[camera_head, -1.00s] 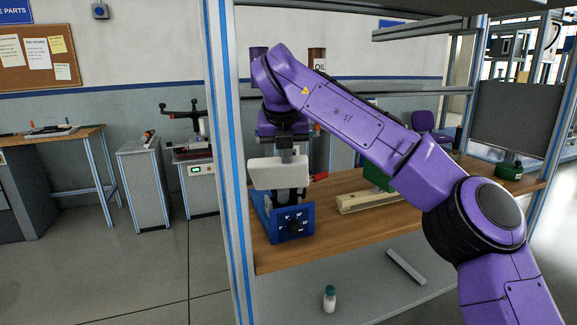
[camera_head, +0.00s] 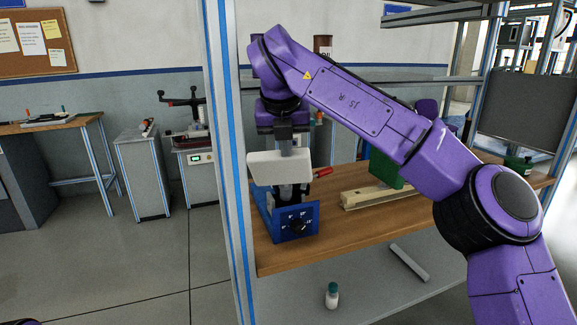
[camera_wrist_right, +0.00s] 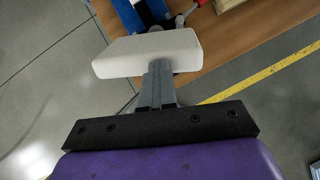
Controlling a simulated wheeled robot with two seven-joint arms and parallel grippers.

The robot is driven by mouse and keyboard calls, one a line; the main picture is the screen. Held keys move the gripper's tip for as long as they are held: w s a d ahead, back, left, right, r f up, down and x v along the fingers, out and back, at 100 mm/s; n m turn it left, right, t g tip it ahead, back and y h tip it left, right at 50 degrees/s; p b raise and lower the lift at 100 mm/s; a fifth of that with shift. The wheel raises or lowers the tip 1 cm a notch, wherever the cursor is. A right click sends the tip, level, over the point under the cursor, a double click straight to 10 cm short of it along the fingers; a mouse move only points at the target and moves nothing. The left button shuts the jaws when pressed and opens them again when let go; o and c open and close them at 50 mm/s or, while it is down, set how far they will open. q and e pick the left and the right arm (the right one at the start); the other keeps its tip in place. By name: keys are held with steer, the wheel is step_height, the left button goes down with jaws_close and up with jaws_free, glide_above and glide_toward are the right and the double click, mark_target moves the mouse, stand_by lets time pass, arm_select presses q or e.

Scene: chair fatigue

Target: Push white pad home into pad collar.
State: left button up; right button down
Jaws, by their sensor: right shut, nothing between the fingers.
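The white pad (camera_head: 280,170) is a pale rounded block above the blue fixture (camera_head: 270,222) with the dial. Dark grey parts (camera_head: 292,193) show just under the pad; I cannot tell whether they are the pad collar or how deep the pad sits. My right gripper (camera_head: 286,148) points down at the pad from above, shut and empty. In the right wrist view its grey fingertips (camera_wrist_right: 159,66) are together at the near edge of the white pad (camera_wrist_right: 145,50), seemingly touching it. The pad hides most of what lies beneath. My left gripper is out of view.
A red-handled tool (camera_head: 322,172) lies close to the right of the pad. A wooden bar (camera_head: 375,195) and a green block (camera_head: 384,168) stand farther right on the wooden bench (camera_head: 350,228). A blue-and-grey frame post (camera_head: 228,150) rises close on the left.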

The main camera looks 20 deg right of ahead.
steer(key=p+v, duration=0.1)
steer(key=v, duration=0.1)
steer(key=p+v, duration=0.1)
steer(key=v, duration=0.1)
steer(key=shift+w+a, duration=0.15)
steer(key=shift+a, duration=0.25)
steer(key=c, duration=1.4)
jaws_free()
steer(key=shift+f, duration=0.1)
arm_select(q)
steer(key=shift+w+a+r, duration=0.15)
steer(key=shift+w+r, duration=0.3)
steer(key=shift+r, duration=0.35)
